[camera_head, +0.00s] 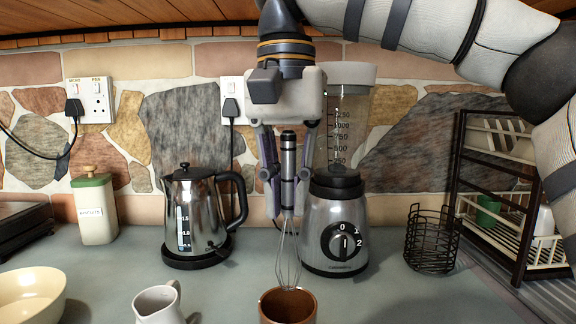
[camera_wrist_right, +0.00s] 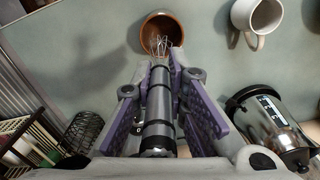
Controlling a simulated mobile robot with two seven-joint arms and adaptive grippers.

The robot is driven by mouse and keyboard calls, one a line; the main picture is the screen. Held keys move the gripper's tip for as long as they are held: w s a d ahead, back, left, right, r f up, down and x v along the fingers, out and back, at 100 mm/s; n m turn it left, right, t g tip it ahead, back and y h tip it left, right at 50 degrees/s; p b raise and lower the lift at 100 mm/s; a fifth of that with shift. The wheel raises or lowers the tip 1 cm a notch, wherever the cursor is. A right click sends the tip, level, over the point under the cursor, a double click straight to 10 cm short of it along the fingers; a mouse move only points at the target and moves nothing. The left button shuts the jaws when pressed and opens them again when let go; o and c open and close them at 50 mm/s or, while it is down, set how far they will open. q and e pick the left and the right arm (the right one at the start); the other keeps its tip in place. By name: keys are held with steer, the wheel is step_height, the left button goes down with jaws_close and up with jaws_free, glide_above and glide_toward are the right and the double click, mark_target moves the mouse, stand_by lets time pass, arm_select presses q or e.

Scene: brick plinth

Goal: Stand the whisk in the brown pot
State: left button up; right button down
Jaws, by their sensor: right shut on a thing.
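The whisk (camera_head: 288,255) hangs upright, wires down, with its grey and black handle in my right gripper (camera_head: 288,205), which is shut on it. The brown pot (camera_head: 288,305) stands on the counter at the bottom middle of the head view, partly cut off. The whisk's wire tip shows just above or at the pot's far rim in the head view. In the right wrist view the whisk handle (camera_wrist_right: 158,115) runs up the middle, and its wires overlap the opening of the brown pot (camera_wrist_right: 150,30). I cannot tell whether the tip is below the rim. My left gripper is not in view.
A white jug (camera_head: 158,305) stands left of the pot. A steel kettle (camera_head: 192,215) and a blender (camera_head: 335,235) stand behind. A black wire basket (camera_head: 432,240) and a dish rack (camera_head: 490,200) are at right. A cream bowl (camera_head: 30,295) sits at the left front.

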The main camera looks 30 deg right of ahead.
mark_target(288, 251)
steer(key=shift+f, duration=4)
steer(key=c, duration=1.5)
jaws_free()
steer(key=shift+r, duration=0.1)
step_height(288, 251, up, 12)
steer(key=shift+w+f, duration=0.1)
